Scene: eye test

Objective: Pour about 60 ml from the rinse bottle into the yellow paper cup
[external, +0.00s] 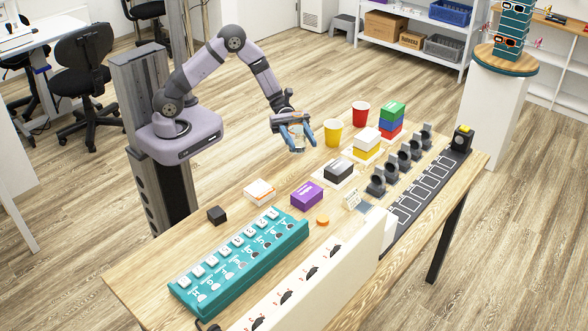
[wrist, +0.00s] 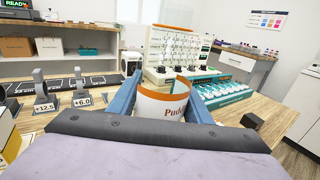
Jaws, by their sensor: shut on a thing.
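The yellow paper cup (external: 333,133) stands upright near the table's far edge, just right of my gripper in the external view. My gripper (external: 297,138) is above the table's far left edge, apart from the yellow cup. Its blue fingers are shut on a white cup with an orange rim and lettering starting "Pud" (wrist: 162,106), seen close up in the wrist view. The fingers press on both its sides. Its contents cannot be told. I see nothing that I can make out as a rinse bottle. The yellow cup does not show in the wrist view.
A red cup (external: 360,113) stands behind the yellow cup. Stacked coloured boxes (external: 391,120), a black box (external: 339,171), a purple box (external: 307,194) and grey holders (external: 392,167) stand nearby. A teal rack (external: 240,263) fills the front left.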

